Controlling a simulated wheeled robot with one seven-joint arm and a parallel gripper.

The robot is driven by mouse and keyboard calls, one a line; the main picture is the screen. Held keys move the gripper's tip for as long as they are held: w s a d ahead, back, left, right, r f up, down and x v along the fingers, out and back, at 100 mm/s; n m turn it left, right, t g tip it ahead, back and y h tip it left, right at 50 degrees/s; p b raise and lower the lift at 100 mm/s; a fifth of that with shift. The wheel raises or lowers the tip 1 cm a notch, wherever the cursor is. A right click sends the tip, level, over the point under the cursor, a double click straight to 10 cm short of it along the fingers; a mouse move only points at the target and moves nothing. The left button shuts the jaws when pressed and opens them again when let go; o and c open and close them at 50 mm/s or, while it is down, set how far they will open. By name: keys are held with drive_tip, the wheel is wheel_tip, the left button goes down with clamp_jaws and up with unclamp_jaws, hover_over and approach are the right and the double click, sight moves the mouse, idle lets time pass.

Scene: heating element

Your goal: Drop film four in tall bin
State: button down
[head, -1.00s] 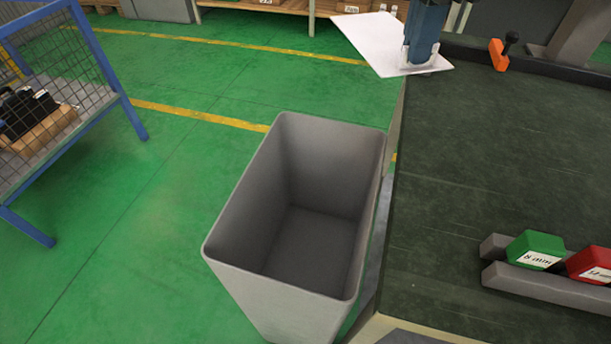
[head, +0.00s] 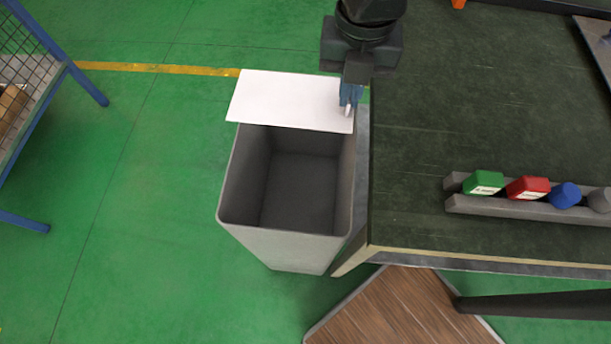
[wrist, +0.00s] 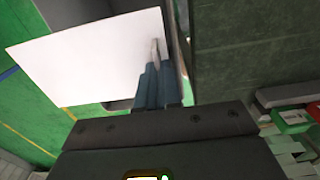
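A white rectangular film sheet (head: 291,101) is held by its right end in my gripper (head: 350,103). In the head view it overlaps the far end of the tall grey bin (head: 228,196), and the bin's empty inside shows below it. In the wrist view the sheet (wrist: 92,58) spreads to the left of the blue fingers of my gripper (wrist: 157,65), which are closed on its edge. The sheet hides the far rim of the bin. I cannot read any number on the sheet.
A dark-topped workbench (head: 420,130) stands close to the bin's right side. On it a grey rack (head: 520,208) holds green, red and blue blocks. A blue-framed mesh cart (head: 70,60) is at the left. Green floor between cart and bin is clear.

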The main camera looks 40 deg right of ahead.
drive_tip(key=shift+f+b, duration=1.8)
drive_tip(key=shift+f, duration=0.75)
drive_tip(key=c, duration=1.2)
unclamp_jaws()
drive_tip(key=shift+c, duration=0.2)
drive_tip(key=shift+r, duration=0.15)
wheel_tip(320, 180, up, 8)
drive_tip(key=shift+f+p, duration=0.15)
drive_tip(key=shift+p, duration=0.2)
